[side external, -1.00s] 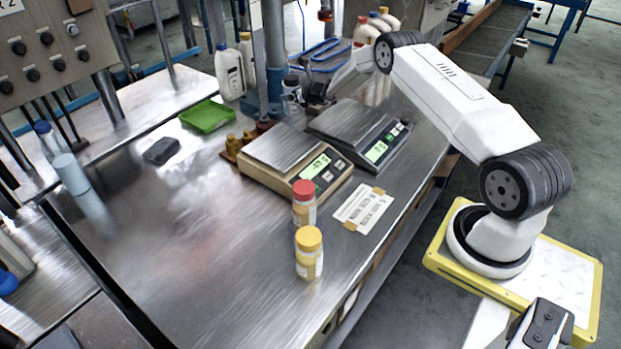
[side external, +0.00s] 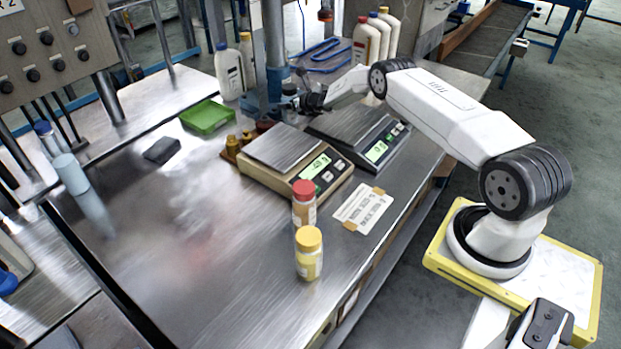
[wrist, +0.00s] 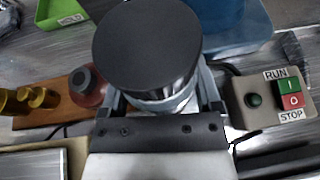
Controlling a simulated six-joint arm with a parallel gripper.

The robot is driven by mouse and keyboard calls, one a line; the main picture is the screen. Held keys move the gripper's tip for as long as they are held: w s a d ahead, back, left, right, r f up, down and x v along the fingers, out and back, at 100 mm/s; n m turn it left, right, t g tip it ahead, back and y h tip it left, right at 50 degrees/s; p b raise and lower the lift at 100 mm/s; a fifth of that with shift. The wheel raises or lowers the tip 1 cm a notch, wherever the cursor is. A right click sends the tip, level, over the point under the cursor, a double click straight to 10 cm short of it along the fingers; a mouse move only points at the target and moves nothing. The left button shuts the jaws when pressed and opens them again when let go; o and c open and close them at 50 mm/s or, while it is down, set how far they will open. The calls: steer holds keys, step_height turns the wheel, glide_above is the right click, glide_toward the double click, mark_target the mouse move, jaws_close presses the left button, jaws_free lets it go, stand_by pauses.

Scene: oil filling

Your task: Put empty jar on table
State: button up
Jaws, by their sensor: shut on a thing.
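My gripper (side external: 303,99) is at the far side of the table (side external: 190,250), beside the blue stand, behind the two scales. It is shut on a jar with a dark round lid. In the wrist view my gripper (wrist: 163,105) has one finger on each side of the jar (wrist: 147,45), whose lid hides most of its body. The jar (side external: 290,89) shows small in the side view. I cannot tell its contents or whether its bottom touches anything.
A tan scale (side external: 292,160) and a dark scale (side external: 362,130) stand nearby. Brass weights (side external: 233,146) and a green tray (side external: 206,116) lie to the left. A red-capped jar (side external: 304,204) and yellow-capped jar (side external: 309,254) stand in front. The table's left front is clear. A run/stop box (wrist: 262,102) is close.

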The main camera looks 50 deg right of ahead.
steer(key=shift+f, duration=0.45)
steer(key=shift+f, duration=0.15)
steer(key=o, duration=1)
steer(key=shift+s, duration=0.1)
steer(key=shift+v, duration=5.95)
steer(key=shift+a, duration=0.1)
